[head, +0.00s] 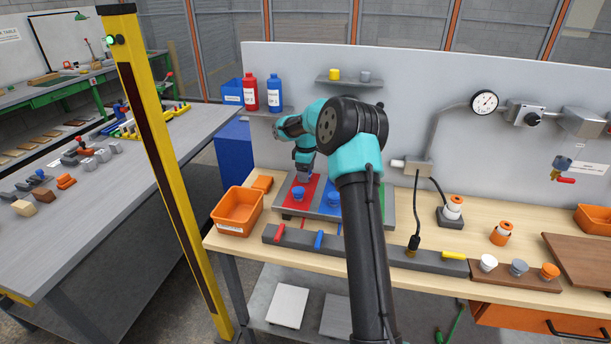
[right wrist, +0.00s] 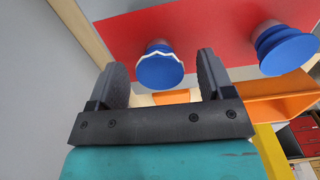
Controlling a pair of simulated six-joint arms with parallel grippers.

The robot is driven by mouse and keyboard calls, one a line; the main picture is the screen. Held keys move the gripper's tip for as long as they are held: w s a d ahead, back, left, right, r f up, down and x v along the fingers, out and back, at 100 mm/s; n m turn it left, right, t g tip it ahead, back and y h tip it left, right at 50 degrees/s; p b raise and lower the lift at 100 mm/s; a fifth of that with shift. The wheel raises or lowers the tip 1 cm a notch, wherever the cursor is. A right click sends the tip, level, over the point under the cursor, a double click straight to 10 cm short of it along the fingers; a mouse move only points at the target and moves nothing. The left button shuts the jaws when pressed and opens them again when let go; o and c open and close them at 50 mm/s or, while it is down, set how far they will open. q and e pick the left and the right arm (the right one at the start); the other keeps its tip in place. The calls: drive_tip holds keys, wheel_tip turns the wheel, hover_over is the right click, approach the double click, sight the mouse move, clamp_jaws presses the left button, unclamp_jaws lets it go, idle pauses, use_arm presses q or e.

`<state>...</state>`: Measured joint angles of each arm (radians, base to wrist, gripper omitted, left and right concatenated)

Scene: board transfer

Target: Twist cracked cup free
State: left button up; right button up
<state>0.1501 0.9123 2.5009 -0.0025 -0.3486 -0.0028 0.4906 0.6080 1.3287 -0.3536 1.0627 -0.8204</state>
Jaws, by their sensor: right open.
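The cracked cup (right wrist: 160,70) is blue with a white jagged line along its rim. In the right wrist view it stands out from a red panel (right wrist: 205,35), between the two fingers of my right gripper (right wrist: 163,78). The fingers are open, with a gap visible on both sides of the cup. A second blue cup (right wrist: 285,50) is to the right, outside the fingers. In the head view my right gripper (head: 304,177) is over the red panel (head: 312,187), just above a blue cup (head: 298,193). I cannot tell which cup that is. My left gripper is out of view.
An orange bin (head: 237,212) stands left of the coloured panels. A grey rail (head: 285,238) with coloured handles runs in front. Another blue cup (head: 333,198) is on the blue panel. White, grey and orange cups (head: 519,267) stand at the right. A yellow post (head: 165,150) rises at left.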

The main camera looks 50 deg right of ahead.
wheel_tip(320, 180, up, 17)
drive_tip(key=shift+r, duration=0.2)
idle(0.4)
idle(0.3)
